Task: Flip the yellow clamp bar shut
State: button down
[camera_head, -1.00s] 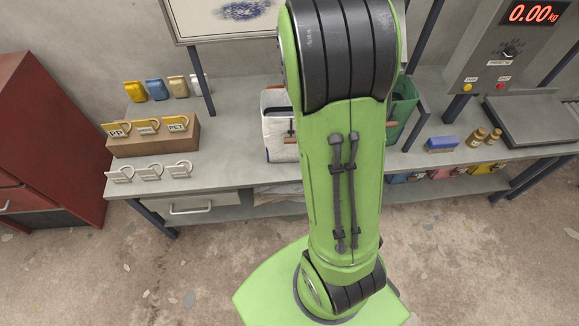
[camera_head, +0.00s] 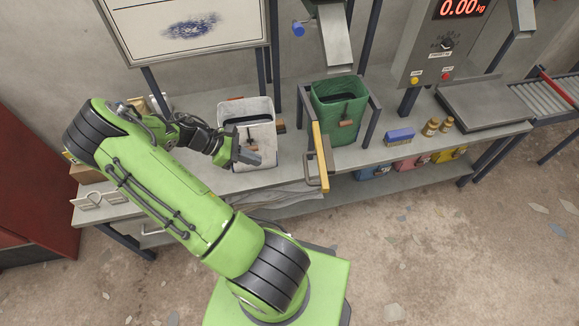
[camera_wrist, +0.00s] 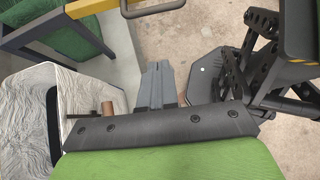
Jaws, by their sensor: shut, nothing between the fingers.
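The yellow clamp bar (camera_head: 321,155) sits at the left front of the dark frame around the green bin (camera_head: 338,108). It points toward the front of the bench, away from the bin's front face, with a dark loop handle on its left side. In the wrist view the bar (camera_wrist: 88,7) shows at the top left, with its handle (camera_wrist: 155,8) at the top. My gripper (camera_head: 256,158) is shut and empty, in front of the white bin and left of the bar, apart from it. In the wrist view its grey fingers (camera_wrist: 160,83) lie together below the handle.
The white bin (camera_head: 246,115) stands close behind my gripper; it also shows in the wrist view (camera_wrist: 35,120). A chute (camera_head: 335,45) hangs above the green bin. A blue block (camera_head: 399,136) and brown bottles are right of the frame. The floor before the bench is mostly clear.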

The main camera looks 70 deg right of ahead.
jog(key=s+r+b+x, duration=0.1)
jog(key=s+r+x, duration=0.1)
jog(key=x, duration=1)
jog(key=shift+s+d, duration=0.2)
jog(key=shift+d, duration=0.2)
